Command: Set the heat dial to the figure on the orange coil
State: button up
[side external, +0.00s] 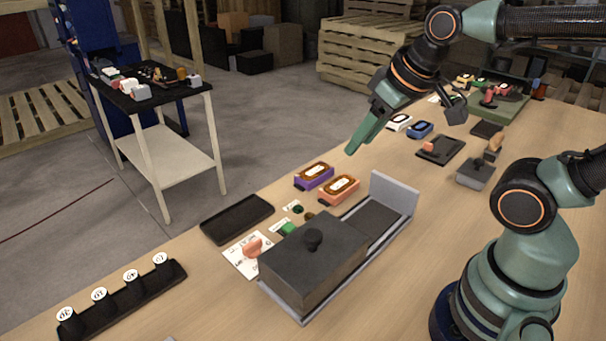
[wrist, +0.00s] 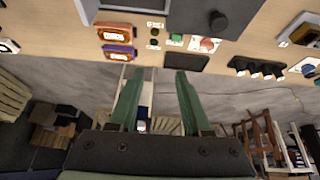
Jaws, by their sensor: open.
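The orange coil (side external: 338,188) lies on the table beside a purple one (side external: 314,176); both show in the wrist view, orange (wrist: 115,32) and purple (wrist: 119,52). Each has a white label whose figure is too small to read. A salmon knob (side external: 252,246) on a white marked card, probably the heat dial, stands near the dark box; it also shows in the wrist view (wrist: 207,44). Its setting is unreadable. My gripper (side external: 362,138) is open and empty, above and beyond the coils, apart from everything. Its two green fingers are spread in the wrist view (wrist: 156,75).
A dark lidded box (side external: 312,262) sits on a grey conveyor track (side external: 402,199). A green button (side external: 288,229), an empty black tray (side external: 237,218) and a rack of numbered pegs (side external: 122,300) stand nearby. White (side external: 400,122) and blue (side external: 420,129) blocks lie farther back.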

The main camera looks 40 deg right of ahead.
jog(key=w+a+f+n+g, duration=0.2)
jog(key=w+a+n+g, duration=0.1)
jog(key=w+a+n, duration=0.5)
jog(key=n+g, duration=0.3)
jog(key=n, duration=0.7)
send_over(252, 242)
notch_tip(252, 242, down, 10)
notch_tip(252, 242, down, 11)
grip_shut()
